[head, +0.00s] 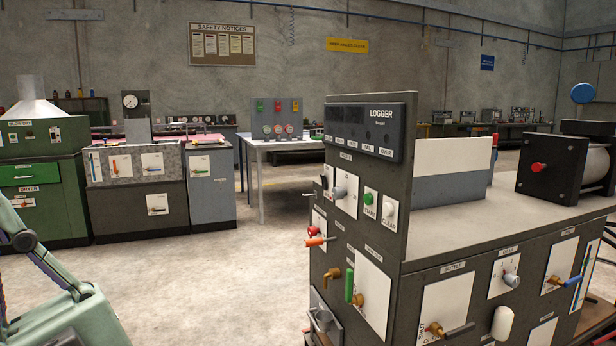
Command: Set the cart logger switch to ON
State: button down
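The cart (385,255) is a dark grey cabinet at the right of the head view. A black panel labelled LOGGER (381,113) tops its upright part. Below it are a white plate with a grey knob (340,192), a small dark lever (324,181) to its left, and a green button (368,198) beside a pale button (388,209). I cannot tell which of these controls is the logger switch, nor read an ON or OFF position. My gripper is not in view; a green arm part of mine fills the lower left corner.
Red and orange handles (315,236), a green lever (349,286) and a brass valve stick out from the cart's near faces. The floor (215,270) between is clear.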

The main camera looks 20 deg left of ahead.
aim_at(325, 181)
jog(key=i+u, duration=0.25)
jog(key=i, duration=1.3)
